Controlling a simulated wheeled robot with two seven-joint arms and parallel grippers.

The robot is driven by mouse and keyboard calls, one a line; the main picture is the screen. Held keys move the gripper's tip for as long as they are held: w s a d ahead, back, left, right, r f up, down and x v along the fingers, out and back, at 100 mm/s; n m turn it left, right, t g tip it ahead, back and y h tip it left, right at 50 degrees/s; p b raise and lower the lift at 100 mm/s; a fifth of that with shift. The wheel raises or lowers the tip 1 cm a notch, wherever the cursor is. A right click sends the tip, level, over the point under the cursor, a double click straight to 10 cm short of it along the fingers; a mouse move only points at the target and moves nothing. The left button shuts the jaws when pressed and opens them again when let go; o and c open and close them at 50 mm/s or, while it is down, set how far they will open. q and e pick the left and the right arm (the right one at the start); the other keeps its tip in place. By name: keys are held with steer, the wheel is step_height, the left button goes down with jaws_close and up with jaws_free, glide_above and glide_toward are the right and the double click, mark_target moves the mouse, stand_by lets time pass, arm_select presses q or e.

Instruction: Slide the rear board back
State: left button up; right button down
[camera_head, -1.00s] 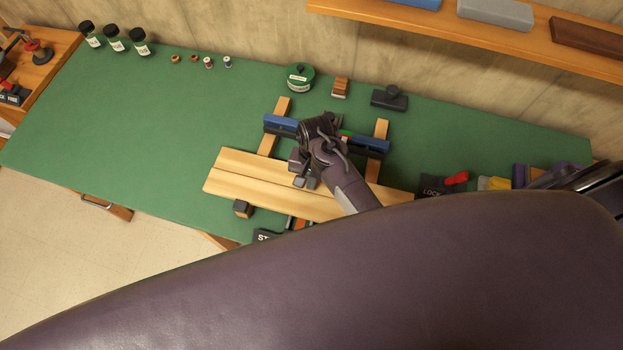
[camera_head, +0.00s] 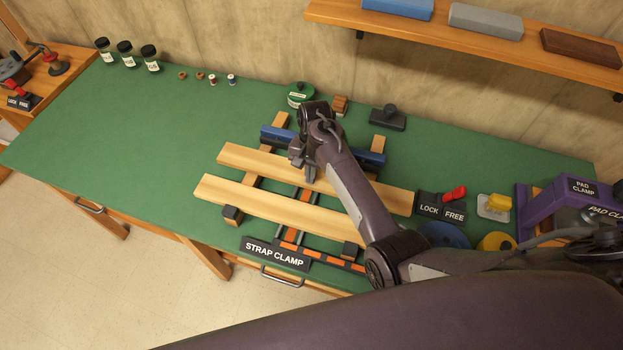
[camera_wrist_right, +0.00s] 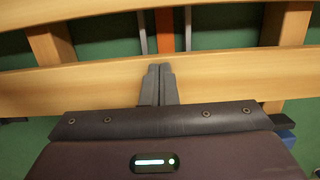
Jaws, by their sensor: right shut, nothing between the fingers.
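The rear board (camera_head: 245,161), a long pale plank, lies across two wooden rails on the green bench. The front board (camera_head: 235,197) lies nearer me, roughly parallel, with an open gap between them. My right gripper (camera_head: 308,178) is shut and empty, pointing down at the rear board's middle. In the right wrist view its fingertips (camera_wrist_right: 159,67) overlap the rear board (camera_wrist_right: 225,75) and end near its gap-side edge; contact cannot be told. A blue bar (camera_head: 275,134) stands behind the rear board, partly hidden by my arm. My left gripper is not in view.
An orange and grey strap clamp track (camera_head: 293,235) runs under the boards, with a STRAP CLAMP sign (camera_head: 275,253) in front. A LOCK/FREE switch (camera_head: 441,206) and a purple pad clamp (camera_head: 550,205) stand right.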

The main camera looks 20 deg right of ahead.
steer(key=shift+r+p, duration=0.35)
steer(key=shift+p, duration=0.75)
steer(key=shift+w, duration=0.2)
steer(key=shift+w+r+b, duration=0.15)
steer(key=shift+r+b, duration=0.15)
steer(key=shift+r, duration=0.05)
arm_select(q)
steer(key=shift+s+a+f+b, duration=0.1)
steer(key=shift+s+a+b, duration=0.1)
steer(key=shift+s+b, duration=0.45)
arm_select(e)
step_height(320, 180, up, 6)
steer(key=shift+w+d, duration=0.15)
steer(key=shift+d, duration=0.2)
